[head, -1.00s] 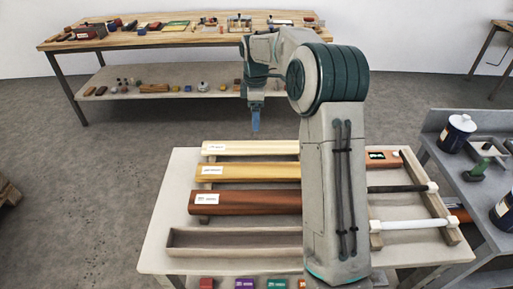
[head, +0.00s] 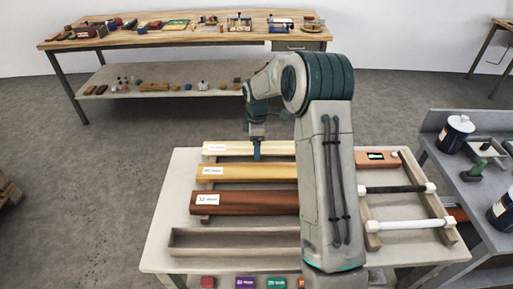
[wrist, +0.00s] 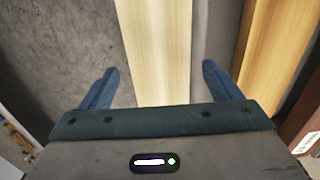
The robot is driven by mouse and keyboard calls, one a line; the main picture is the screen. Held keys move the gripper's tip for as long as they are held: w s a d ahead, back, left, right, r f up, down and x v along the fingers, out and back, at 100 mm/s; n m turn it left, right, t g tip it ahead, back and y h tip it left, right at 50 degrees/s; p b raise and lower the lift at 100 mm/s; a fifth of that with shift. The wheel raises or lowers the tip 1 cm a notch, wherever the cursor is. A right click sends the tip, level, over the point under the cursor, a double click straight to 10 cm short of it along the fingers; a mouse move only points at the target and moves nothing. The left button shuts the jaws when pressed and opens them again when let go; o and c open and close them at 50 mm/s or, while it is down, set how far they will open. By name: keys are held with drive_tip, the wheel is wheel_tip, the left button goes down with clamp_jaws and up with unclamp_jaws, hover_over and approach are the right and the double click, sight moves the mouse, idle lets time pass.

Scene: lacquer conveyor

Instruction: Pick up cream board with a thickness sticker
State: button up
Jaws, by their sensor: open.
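The cream board (head: 273,148) is the farthest of three boards lying across the table in the head view, with a white sticker (head: 215,147) at its left end. In the wrist view the cream board (wrist: 157,50) runs up the picture between my two fingers. My gripper (wrist: 160,78) is open, with a blue finger on each side of the board and a gap to each. In the head view my gripper (head: 256,153) is at the cream board, right of the sticker. My arm hides the right part of the boards.
A yellow board (head: 255,173) lies just nearer than the cream one, then a red-brown board (head: 255,203) and an open trough (head: 235,242). Black and white rods (head: 415,224) lie at the right. A side bench (head: 470,165) with cans stands at right.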

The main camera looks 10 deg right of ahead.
drive_tip(key=c, duration=1.2)
drive_tip(key=shift+r, duration=0.2)
